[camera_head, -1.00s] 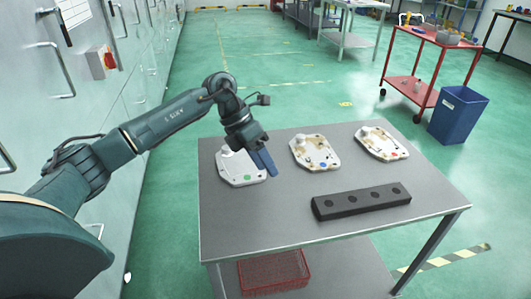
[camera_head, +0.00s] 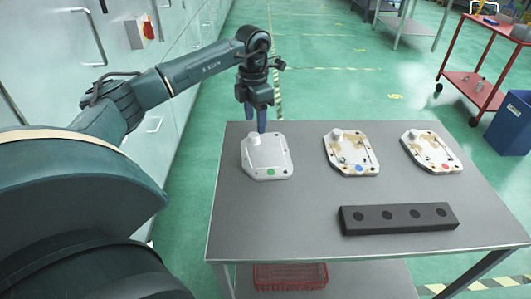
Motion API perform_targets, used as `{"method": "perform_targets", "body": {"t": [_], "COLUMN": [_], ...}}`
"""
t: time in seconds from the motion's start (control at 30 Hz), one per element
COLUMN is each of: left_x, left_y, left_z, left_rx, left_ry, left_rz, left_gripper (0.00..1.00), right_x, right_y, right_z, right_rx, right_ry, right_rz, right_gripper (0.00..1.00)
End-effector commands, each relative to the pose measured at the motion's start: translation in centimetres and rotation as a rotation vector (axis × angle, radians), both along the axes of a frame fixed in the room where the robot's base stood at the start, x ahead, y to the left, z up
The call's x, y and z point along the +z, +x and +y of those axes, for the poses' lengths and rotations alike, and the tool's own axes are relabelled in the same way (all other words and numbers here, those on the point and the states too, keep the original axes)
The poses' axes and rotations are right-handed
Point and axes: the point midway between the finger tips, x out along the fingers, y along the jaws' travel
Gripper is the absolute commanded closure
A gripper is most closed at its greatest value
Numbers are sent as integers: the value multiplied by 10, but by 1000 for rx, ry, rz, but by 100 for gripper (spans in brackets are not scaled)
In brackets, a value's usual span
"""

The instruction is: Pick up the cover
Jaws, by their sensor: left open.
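Three pale cast covers lie in a row on the grey table (camera_head: 300,215). The left cover (camera_head: 266,158) is plain white with a raised knob at its far left and a green dot. The middle cover (camera_head: 350,155) has tan patches and a blue dot. The right cover (camera_head: 431,153) has tan patches and a red dot. My left gripper (camera_head: 256,121) points down at the far edge of the left cover, near its knob, and is open with nothing held. Its blue fingers overlap in this view, and I cannot tell whether they touch the cover. My right gripper is out of view.
A black block with several round holes (camera_head: 398,218) lies on the table in front of the middle and right covers. A red basket (camera_head: 290,276) sits on the shelf below. The table's front left area is clear. Grey cabinets stand at the left.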

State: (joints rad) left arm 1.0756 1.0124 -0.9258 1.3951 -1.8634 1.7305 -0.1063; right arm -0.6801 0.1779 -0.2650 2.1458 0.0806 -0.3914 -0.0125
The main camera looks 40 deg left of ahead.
Motion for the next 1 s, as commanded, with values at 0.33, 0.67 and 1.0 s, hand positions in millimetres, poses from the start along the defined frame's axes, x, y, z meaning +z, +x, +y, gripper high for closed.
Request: {"method": "perform_targets", "body": {"t": [0.33, 0.67, 1.0], "left_x": [-46, -49, -49], "left_y": [1, 1, 1], "left_z": [4, 4, 4], "left_rx": [-2, -2, -1], "left_ry": [-1, 0, 0], "left_rz": [4, 1, 1], "left_gripper": [49, 53, 81], "right_x": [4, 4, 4], "right_y": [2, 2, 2], "right_z": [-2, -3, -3], "right_rx": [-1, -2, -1], "right_ry": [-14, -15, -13], "right_rz": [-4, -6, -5], "right_gripper": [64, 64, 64]}}
